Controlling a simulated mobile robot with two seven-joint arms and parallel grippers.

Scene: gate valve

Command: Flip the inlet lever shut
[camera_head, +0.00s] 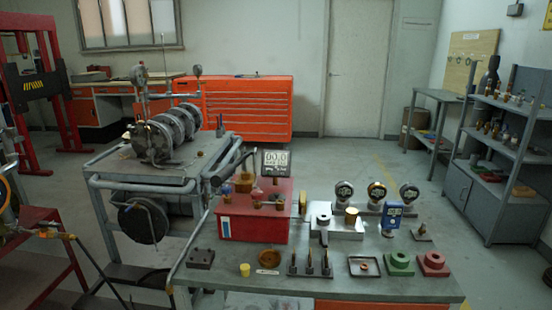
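I cannot tell for sure which part is the inlet lever. A lever-like bar with a black grip (216,181) slants up at the left of the red box (254,218) on the front table. The box carries brass fittings and a small display (275,160) reading about 00.0. At the far left, a pipe has a small orange-yellow handle or fitting (66,236), too small to make out. Neither of my grippers is in view.
The front table (210,283) holds a silver block (345,230), several round gauges (376,191), a blue meter (392,215), a green block (399,262) and a red block (433,263). A pump cart (186,165) stands behind left. Floor is clear toward the orange cabinet (248,108).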

